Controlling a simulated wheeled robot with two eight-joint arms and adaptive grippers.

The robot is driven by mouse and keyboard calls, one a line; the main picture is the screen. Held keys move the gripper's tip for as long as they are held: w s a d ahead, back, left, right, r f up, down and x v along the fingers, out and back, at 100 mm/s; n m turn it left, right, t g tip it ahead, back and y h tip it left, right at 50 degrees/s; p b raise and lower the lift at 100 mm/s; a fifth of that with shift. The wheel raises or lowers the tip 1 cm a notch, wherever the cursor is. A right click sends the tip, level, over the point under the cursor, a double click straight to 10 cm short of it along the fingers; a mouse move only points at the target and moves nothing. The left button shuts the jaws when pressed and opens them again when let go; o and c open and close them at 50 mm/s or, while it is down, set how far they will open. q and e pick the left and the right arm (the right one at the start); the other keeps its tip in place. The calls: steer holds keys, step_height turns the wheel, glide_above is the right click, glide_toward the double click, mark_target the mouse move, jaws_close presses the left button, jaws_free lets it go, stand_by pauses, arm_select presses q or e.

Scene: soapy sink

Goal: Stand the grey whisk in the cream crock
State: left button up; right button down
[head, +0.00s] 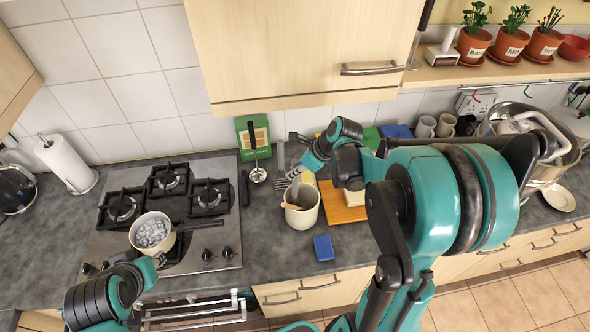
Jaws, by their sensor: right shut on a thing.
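The cream crock (304,217) stands on the dark counter right of the hob, with a brown-handled utensil leaning in its mouth. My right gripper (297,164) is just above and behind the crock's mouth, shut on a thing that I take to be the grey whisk. The whisk is mostly hidden by the gripper and arm, so I cannot tell its tilt or whether it is inside the crock. My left gripper (157,261) is low at the left beside the pot; its fingers are too small to read.
A cream pot (152,233) of bubbly contents sits on the hob (120,255). A blue sponge (323,247) lies in front of the crock, a wooden board (345,213) to its right. A green box (262,133), a black-handled masher (258,175) and a slotted turner (281,184) are behind.

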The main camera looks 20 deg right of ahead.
mark_target(295, 178)
steer(key=shift+f+b, duration=1.6)
steer(key=shift+f, duration=0.3)
steer(key=shift+c, duration=0.9)
jaws_free()
steer(key=shift+s, duration=0.1)
steer(key=s+d+r, duration=0.1)
steer(key=s+d+r+p, duration=0.1)
steer(key=s, duration=0.1)
steer(key=shift+d, duration=0.3)
stand_by(0.6)
